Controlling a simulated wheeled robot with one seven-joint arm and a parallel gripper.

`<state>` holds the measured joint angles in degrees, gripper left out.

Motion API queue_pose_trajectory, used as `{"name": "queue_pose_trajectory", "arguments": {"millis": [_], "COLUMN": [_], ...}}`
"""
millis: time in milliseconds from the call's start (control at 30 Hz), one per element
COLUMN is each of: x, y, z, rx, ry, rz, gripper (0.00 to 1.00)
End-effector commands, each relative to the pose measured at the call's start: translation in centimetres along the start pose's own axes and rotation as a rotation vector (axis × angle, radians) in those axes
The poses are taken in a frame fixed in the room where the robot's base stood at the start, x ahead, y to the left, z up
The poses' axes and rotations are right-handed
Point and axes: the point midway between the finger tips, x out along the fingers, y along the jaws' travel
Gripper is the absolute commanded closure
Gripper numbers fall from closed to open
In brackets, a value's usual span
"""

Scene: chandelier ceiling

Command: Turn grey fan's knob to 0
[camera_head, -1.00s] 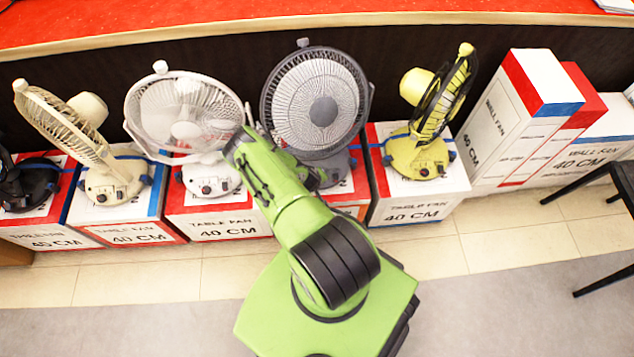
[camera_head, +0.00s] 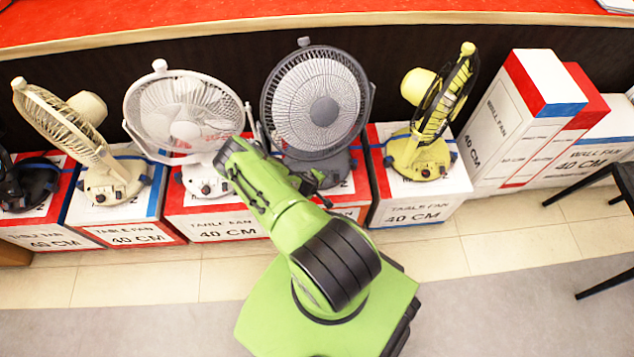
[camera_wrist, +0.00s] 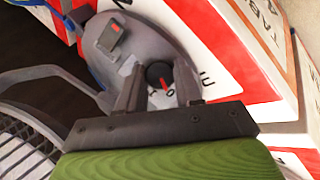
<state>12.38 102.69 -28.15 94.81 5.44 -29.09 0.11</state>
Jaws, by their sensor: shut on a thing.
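The grey fan (camera_head: 318,100) stands on a red and white box, between the white fan and the yellow fan. Its base (camera_wrist: 125,45) fills the middle of the wrist view. My gripper (camera_wrist: 158,88) is shut on the knob, one finger on each side. The head view hides the knob and most of my gripper behind my green arm.
A white fan (camera_head: 185,115) stands close on the left and a yellow fan (camera_head: 420,150) on the right, both on boxes. A cream fan (camera_head: 110,175) is further left. Tall boxes (camera_head: 515,120) stand at the right. The tiled floor (camera_head: 130,280) in front is clear.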

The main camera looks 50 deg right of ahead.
Motion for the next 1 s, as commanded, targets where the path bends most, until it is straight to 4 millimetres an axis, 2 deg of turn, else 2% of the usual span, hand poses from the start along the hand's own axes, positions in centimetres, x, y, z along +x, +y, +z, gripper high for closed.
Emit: {"name": "queue_pose_trajectory", "arguments": {"millis": [67, 100, 233, 567, 667, 1000], "x": [0.0, 0.0, 0.0, -0.5, -2.4, -12.1], "y": [0.0, 0.0, 0.0, 0.0, 0.2, 0.2], "z": [-0.1, -0.1, -0.1, -0.1, -0.1, -0.2], "rx": [0.0, 0.0, 0.0, 0.001, 0.0, -0.003], "ry": [0.002, 0.002, 0.002, 0.001, 0.001, 0.002], "rz": [-0.001, -0.001, -0.001, -0.001, -0.001, -0.002], "gripper": [0.96, 0.61, 0.41, 0.4, 0.4, 0.4]}}
